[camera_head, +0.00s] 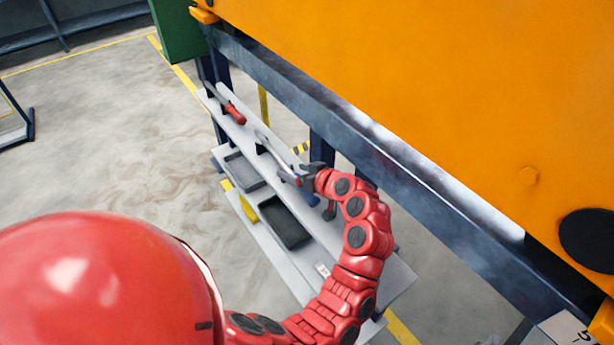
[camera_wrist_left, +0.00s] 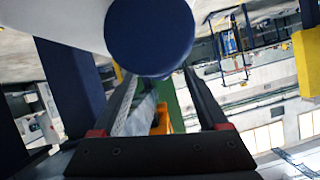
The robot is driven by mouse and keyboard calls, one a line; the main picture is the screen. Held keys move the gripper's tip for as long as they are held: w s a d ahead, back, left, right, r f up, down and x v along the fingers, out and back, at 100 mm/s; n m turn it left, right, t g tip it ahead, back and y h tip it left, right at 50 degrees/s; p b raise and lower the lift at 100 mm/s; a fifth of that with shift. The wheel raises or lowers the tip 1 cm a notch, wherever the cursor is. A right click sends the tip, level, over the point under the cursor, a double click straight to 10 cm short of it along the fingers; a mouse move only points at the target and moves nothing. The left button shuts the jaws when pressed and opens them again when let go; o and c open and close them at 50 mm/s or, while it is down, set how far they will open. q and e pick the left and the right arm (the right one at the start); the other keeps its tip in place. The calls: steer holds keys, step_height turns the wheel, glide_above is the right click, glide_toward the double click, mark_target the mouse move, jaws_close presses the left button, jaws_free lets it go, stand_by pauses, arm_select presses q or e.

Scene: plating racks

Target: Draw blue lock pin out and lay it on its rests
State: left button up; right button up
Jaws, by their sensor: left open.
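My left gripper (camera_head: 305,177) is open at the end of my red arm, over the upper grey shelf. A long metal pin (camera_head: 276,155) with a blue end lies along this shelf, appearing to sit on black rests; the gripper is at its blue end and partly hides it. In the left wrist view a round dark blue end face (camera_wrist_left: 150,35) fills the top centre, just beyond the open fingers (camera_wrist_left: 160,76). Contact between fingers and blue end cannot be made out. My right gripper is out of view.
A red-handled tool (camera_head: 233,112) lies farther along the shelf (camera_head: 208,99). Dark trays (camera_head: 285,222) stand on the lower shelf. A large orange body (camera_head: 430,80) with a blue-grey beam (camera_head: 290,95) overhangs at the right. Open floor (camera_head: 110,120) is at the left.

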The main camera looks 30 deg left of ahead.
arm_select(q)
steer(key=b+v, duration=0.1)
steer(key=v, duration=1.6)
steer(key=shift+s, duration=0.25)
